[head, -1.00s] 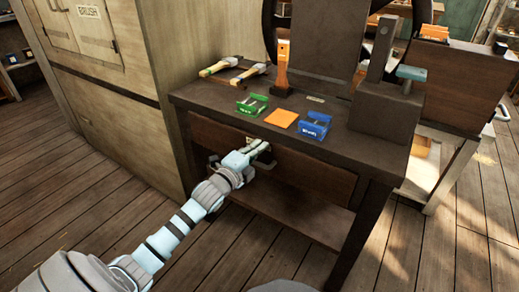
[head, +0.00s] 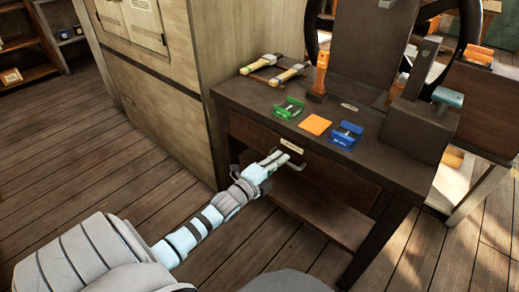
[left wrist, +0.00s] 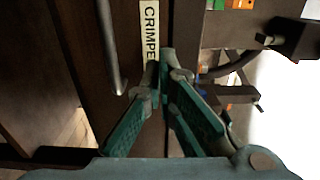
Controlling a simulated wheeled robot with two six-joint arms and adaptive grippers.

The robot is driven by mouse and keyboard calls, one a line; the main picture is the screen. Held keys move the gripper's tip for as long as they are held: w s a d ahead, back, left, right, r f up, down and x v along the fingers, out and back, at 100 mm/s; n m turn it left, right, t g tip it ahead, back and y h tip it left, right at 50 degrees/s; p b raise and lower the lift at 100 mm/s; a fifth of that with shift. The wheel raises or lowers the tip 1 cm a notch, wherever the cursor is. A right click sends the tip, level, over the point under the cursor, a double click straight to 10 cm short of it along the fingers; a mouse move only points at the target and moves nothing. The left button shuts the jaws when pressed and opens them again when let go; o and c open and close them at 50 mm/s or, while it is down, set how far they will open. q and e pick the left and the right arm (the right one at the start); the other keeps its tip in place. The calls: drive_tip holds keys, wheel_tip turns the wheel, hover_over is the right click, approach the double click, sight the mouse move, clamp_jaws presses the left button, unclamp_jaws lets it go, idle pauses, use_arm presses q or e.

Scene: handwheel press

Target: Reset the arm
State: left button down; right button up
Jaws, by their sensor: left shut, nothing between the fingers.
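My left gripper (head: 272,160) is in front of the drawer (head: 325,170) of the dark press table, close to its metal handle (head: 292,163). In the left wrist view my left gripper (left wrist: 165,75) has its fingertips together and holds nothing. The handle (left wrist: 112,45) stands to the left of the fingers there, apart from them. A label reading "CRIMPE", partly hidden, (left wrist: 150,30) lies beyond the fingertips. The drawer looks shut. My right gripper is in neither view.
On the table top (head: 270,105) are a green tray (head: 288,108), an orange square (head: 315,124), a blue tray (head: 346,134) and two hammer-like tools (head: 288,74). The press with its dark wheel (head: 440,45) stands behind. A cabinet (head: 150,70) is left; open floor (head: 90,180) lies in front.

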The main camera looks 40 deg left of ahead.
use_arm(q)
drive_tip(key=s+p, duration=0.6)
drive_tip(key=s, duration=0.2)
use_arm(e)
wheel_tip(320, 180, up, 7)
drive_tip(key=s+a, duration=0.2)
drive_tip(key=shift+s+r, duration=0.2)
